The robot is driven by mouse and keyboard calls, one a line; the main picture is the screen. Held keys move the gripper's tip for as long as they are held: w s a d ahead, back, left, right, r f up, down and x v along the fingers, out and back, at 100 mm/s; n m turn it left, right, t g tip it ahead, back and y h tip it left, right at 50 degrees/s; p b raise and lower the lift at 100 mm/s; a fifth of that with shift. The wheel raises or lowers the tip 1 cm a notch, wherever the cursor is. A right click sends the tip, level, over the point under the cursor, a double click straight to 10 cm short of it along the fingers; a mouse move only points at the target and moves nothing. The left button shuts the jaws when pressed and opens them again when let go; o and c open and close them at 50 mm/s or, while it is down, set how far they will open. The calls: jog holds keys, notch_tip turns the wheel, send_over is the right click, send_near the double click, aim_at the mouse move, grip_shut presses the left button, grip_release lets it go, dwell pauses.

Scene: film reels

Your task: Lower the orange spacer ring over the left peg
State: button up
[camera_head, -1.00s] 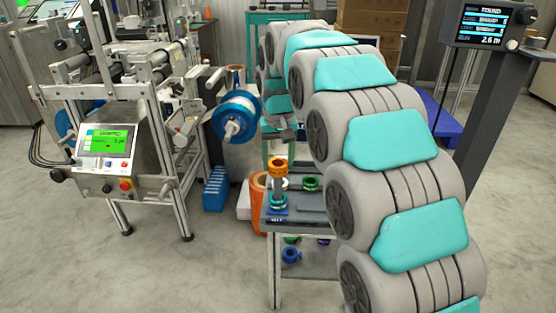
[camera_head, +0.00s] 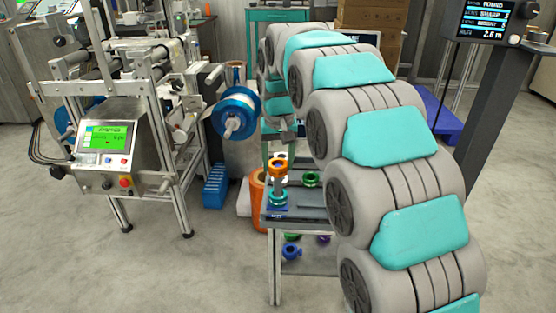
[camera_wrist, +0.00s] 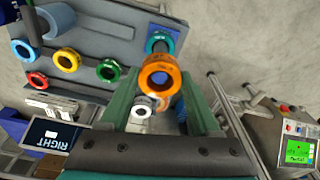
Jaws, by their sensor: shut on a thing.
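The orange spacer ring (camera_head: 278,165) is at the upper end of the left peg (camera_head: 280,184) in the head view. In the wrist view the orange ring (camera_wrist: 148,78) sits between the tips of the green fingers of my gripper (camera_wrist: 160,88), which is shut on it. The left peg runs from a teal ring (camera_wrist: 153,36) at its base toward the orange ring. I cannot tell whether the peg tip is inside the ring's hole. In the head view my arm hides most of my gripper; the teal ring (camera_head: 278,197) shows low on the peg.
The cart top (camera_head: 290,214) also holds a green ring (camera_head: 311,180). A machine with a blue reel (camera_head: 235,112) stands to the left. My arm fills the right.

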aim_at(278, 173)
jog(key=shift+f, duration=0.65)
jog(key=shift+f+b, duration=0.65)
jog(key=shift+f, duration=0.65)
jog(key=o, duration=1.5)
jog(key=shift+r, duration=0.1)
jog(key=r, duration=0.7)
jog(key=shift+s, duration=0.4)
jog(key=shift+s+d+r, duration=0.1)
jog(key=shift+r, duration=0.2)
